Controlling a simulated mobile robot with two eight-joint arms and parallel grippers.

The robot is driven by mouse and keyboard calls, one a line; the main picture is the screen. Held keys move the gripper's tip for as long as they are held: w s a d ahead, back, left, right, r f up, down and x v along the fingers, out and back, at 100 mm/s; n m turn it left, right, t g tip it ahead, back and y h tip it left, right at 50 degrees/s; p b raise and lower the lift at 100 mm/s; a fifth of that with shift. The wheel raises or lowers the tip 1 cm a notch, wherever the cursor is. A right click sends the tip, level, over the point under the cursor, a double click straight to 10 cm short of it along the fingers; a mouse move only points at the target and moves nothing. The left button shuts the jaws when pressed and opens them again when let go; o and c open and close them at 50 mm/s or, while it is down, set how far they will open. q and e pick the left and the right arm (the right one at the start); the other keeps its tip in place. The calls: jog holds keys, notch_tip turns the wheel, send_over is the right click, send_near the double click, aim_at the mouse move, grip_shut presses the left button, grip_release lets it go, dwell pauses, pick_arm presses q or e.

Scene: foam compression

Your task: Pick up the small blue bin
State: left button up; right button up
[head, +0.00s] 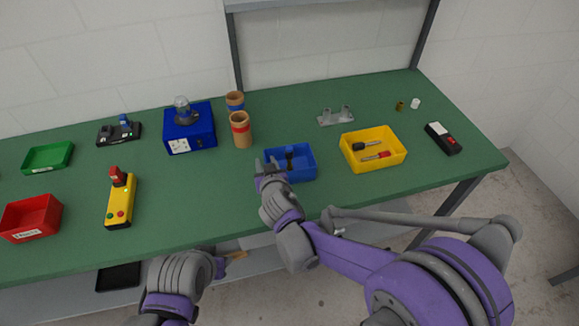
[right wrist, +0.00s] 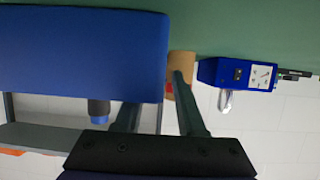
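The small blue bin (head: 301,174) stands on the green table and holds dark items, one upright. Its blue wall also fills the upper left of the right wrist view (right wrist: 80,55). My right gripper (head: 267,163) is at the bin's left side. In the right wrist view its fingers (right wrist: 155,108) are apart: one passes behind the near wall, its tip hidden, and the other is outside the bin's side. No firm grip shows. My left gripper (head: 222,266) is low at the table's front edge, away from the bin; its fingers are mostly hidden.
A yellow bin (head: 378,164) with tools is right of the blue bin. Cardboard tubes (head: 241,138) and a blue box (head: 188,140) stand behind left. A yellow control box (head: 121,205), red bin (head: 31,217) and green bin (head: 47,158) are further left. The table between is clear.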

grip_shut()
dwell(1.3)
